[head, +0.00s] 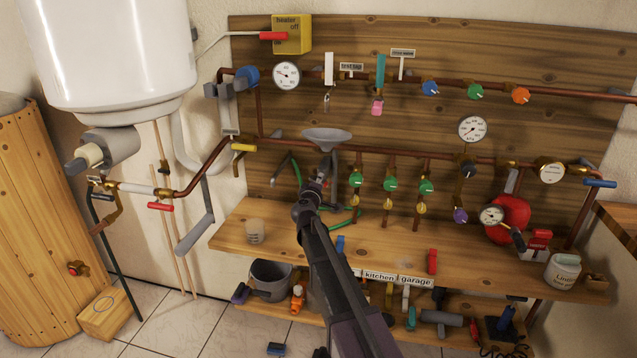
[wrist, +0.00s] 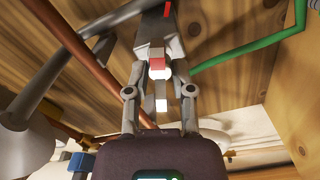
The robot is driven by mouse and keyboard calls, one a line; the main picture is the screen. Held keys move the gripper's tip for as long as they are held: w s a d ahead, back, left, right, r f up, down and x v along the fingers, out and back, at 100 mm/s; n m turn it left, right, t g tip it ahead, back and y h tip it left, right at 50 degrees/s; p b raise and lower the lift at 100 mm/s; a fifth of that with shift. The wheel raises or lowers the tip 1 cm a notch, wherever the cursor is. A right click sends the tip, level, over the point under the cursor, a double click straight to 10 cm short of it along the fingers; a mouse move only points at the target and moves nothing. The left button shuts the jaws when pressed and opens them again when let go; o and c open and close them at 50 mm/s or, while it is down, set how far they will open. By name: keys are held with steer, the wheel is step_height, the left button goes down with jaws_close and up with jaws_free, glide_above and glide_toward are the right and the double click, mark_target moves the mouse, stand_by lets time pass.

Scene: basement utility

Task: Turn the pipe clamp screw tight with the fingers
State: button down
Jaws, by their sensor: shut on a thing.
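My gripper (head: 325,168) is in front of the wood board, just below a grey funnel (head: 325,136) and close to the copper pipe. In the wrist view my gripper (wrist: 159,72) has its two fingers drawn in on a small red-and-white piece (wrist: 157,52), which appears to be the clamp screw's head. A grey body (wrist: 172,28) lies just beyond the fingertips, against the wood. The clamp itself cannot be made out in the head view, where my gripper and arm cover that spot. How far the screw is turned cannot be told.
A copper pipe (wrist: 88,65) and a grey pipe (wrist: 55,55) pass left of the fingers; a green hose (wrist: 245,52) bends at right. Green-handled valves (head: 390,184) stand right of my gripper.

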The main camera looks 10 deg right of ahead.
steer(key=shift+m, duration=1.1)
steer(key=c, duration=0.7)
jaws_free()
steer(key=shift+c, duration=0.2)
steer(key=shift+s, duration=0.1)
steer(key=v, duration=1.1)
steer(key=shift+s+a, duration=0.15)
steer(key=shift+s, duration=0.25)
